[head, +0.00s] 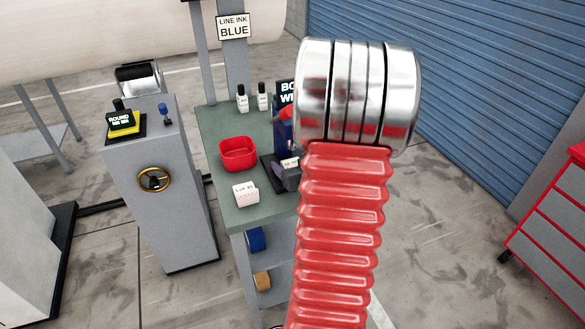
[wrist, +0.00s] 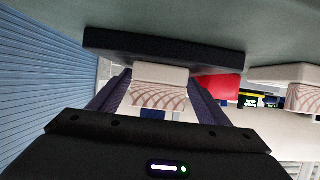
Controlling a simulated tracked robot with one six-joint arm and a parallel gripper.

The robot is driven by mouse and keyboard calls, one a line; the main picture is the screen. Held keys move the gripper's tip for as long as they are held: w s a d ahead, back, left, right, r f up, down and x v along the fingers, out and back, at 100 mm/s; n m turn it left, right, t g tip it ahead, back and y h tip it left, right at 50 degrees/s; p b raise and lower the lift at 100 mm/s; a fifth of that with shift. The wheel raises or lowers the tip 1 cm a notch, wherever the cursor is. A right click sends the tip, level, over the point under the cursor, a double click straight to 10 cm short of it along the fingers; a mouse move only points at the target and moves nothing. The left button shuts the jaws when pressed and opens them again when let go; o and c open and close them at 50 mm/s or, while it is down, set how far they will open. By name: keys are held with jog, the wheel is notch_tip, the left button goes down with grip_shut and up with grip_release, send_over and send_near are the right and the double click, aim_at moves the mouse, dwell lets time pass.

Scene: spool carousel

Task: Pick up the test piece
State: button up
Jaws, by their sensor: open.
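A white block with a red hatched face (wrist: 160,90) shows between my fingers in the wrist view, against a dark slab (wrist: 160,48). A small white labelled part of a block (head: 290,163) shows beside my arm in the head view. A second, similar white block (head: 246,194) with red hatching sits at the front of the bench; it also shows in the wrist view (wrist: 305,92). Which is the test piece is not readable. My gripper (wrist: 160,82) is open, its dark fingers on either side of the first block; contact cannot be told. My arm hides part of this in the head view.
A red bowl (head: 238,153) stands on the green bench (head: 221,200), near the second block. A blue device (head: 283,136) stands close to my arm. A grey pedestal (head: 160,205) is at left.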

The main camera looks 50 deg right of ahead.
jog(key=shift+s+d, duration=0.1)
jog(key=shift+s, duration=0.05)
jog(key=shift+c, duration=0.4)
jog(key=c, duration=1.2)
jog(key=shift+r, duration=0.1)
jog(key=shift+r, duration=1.8)
jog(key=s+d, duration=0.3)
jog(key=d, duration=0.2)
jog(key=s+d, duration=0.3)
jog(key=d, duration=0.2)
jog(key=s+d, duration=0.3)
jog(key=d, duration=0.2)
jog(key=shift+s+d+f, duration=0.1)
jog(key=shift+d+f, duration=0.05)
jog(key=shift+d, duration=0.15)
